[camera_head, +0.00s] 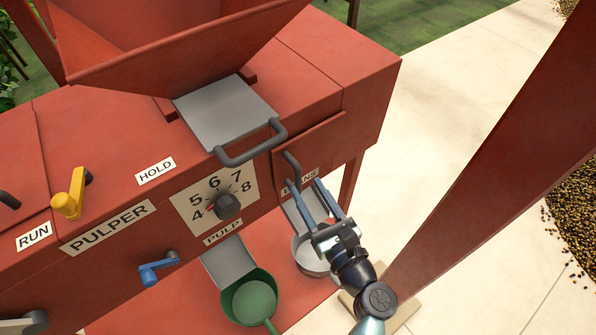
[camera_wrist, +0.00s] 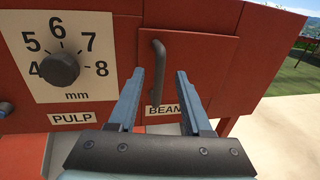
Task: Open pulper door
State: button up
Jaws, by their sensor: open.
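The red pulper door (camera_head: 322,143) is a flat panel on the right of the machine's front, above the BEANS label, and looks shut. Its dark upright bar handle (camera_head: 291,166) is on its left side. In the wrist view, the handle (camera_wrist: 159,66) shows between my two fingertips, and the door (camera_wrist: 205,62) fills the area behind. My gripper (camera_head: 303,184) is open and empty, its blue-grey fingers pointing at the door near the handle's lower end. I cannot tell whether the fingertips reach around the handle. The fingers partly cover the BEANS label (camera_wrist: 165,110).
A numbered dial (camera_head: 228,206) is left of the door, and a grey plate with a dark handle (camera_head: 250,150) is above. Below are a green pan (camera_head: 231,302) and a pale bowl (camera_head: 310,262). A red post (camera_head: 490,165) stands close on the right.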

aim_at(300, 177)
jog(key=x, duration=0.5)
jog(key=shift+w+a, duration=0.15)
jog(key=shift+w, duration=0.15)
grip_shut()
dwell(1.1)
